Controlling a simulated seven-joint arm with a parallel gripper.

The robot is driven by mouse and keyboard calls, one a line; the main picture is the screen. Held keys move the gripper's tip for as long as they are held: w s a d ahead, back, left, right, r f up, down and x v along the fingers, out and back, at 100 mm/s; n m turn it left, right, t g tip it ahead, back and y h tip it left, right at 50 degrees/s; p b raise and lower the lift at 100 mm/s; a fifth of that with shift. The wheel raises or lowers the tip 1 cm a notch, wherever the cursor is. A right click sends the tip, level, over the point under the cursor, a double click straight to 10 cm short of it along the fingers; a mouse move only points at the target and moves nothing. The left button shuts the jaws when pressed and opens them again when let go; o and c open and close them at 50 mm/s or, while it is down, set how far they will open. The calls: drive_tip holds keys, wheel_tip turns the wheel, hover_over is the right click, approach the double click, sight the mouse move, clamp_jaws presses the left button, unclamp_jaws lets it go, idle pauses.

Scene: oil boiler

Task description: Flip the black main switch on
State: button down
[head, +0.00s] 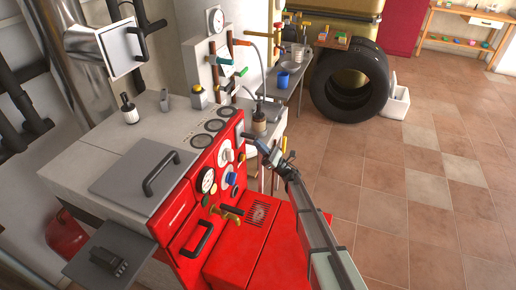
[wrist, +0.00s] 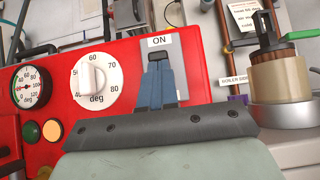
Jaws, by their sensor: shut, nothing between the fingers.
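The red control panel (head: 200,205) of the boiler carries a pale switch plate with an ON label (wrist: 160,41) at its right end. My gripper (wrist: 158,72) is shut and empty, with its blue-grey fingers together in front of this plate, just below the ON label. The fingers cover the middle of the plate, so the black switch is mostly or wholly hidden, and I cannot tell its position. I cannot tell whether the fingertips touch it. In the head view my gripper (head: 248,138) reaches the panel's upper right corner from the right.
A white temperature dial (wrist: 97,83) sits left of the fingers, with a round gauge (wrist: 30,85) and coloured lamps beyond. A cylindrical fitting (wrist: 280,85) stands close on the right. A brass tap (head: 228,210) sticks out lower down. The tiled floor (head: 400,200) at right is clear.

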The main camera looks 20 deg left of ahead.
drive_tip(key=shift+s+d+r+h, duration=0.1)
drive_tip(key=shift+d+r+h, duration=0.15)
drive_tip(key=shift+r+h, duration=0.4)
drive_tip(key=shift+f, duration=0.2)
drive_tip(key=d+f, duration=0.3)
drive_tip(key=d, duration=0.6)
drive_tip(key=shift+d+f, duration=0.15)
drive_tip(key=shift+f, duration=0.05)
